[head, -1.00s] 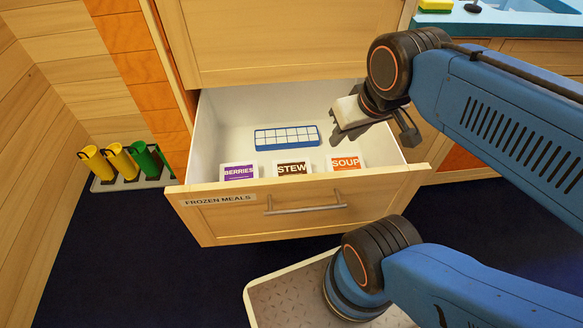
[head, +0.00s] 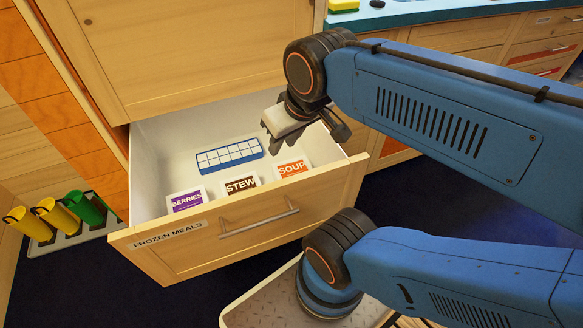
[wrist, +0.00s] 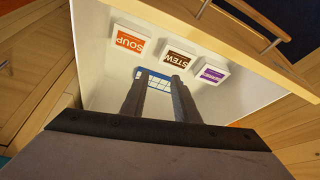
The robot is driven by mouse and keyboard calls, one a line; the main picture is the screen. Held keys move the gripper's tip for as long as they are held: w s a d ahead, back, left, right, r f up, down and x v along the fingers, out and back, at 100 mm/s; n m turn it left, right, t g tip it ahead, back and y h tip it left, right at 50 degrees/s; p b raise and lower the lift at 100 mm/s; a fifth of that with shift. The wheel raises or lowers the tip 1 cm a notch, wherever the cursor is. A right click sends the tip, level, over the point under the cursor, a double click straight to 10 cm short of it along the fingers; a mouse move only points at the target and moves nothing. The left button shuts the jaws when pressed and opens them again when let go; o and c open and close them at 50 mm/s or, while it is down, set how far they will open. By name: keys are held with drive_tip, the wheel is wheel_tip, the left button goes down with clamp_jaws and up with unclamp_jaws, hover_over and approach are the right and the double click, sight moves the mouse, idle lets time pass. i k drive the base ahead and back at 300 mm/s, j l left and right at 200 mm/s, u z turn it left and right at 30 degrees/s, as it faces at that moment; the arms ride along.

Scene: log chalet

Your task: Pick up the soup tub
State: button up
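The soup tub (head: 291,168) is a small white tub with an orange SOUP label. It stands at the right of the front row inside the open drawer (head: 240,222), beside the stew tub (head: 241,185). In the wrist view the soup tub (wrist: 129,40) shows at the upper left, its label upside down. My gripper (head: 305,138) hangs above the drawer's right part, behind and above the soup tub, not touching it. In the wrist view its two dark fingers (wrist: 158,82) are apart with nothing between them.
The berries tub (head: 187,201) stands at the left of the row. A blue and white ice tray (head: 230,155) lies behind the tubs. The drawer front, with its handle (head: 260,219), stands before them. Yellow and green boots (head: 60,217) stand on the floor at left.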

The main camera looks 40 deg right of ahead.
sight(282, 169)
drive_tip(key=k+l+z, duration=0.1)
drive_tip(key=l+z, duration=0.2)
drive_tip(key=k+l+z, duration=0.1)
drive_tip(key=l+z, duration=0.55)
drive_tip(key=l, duration=0.2)
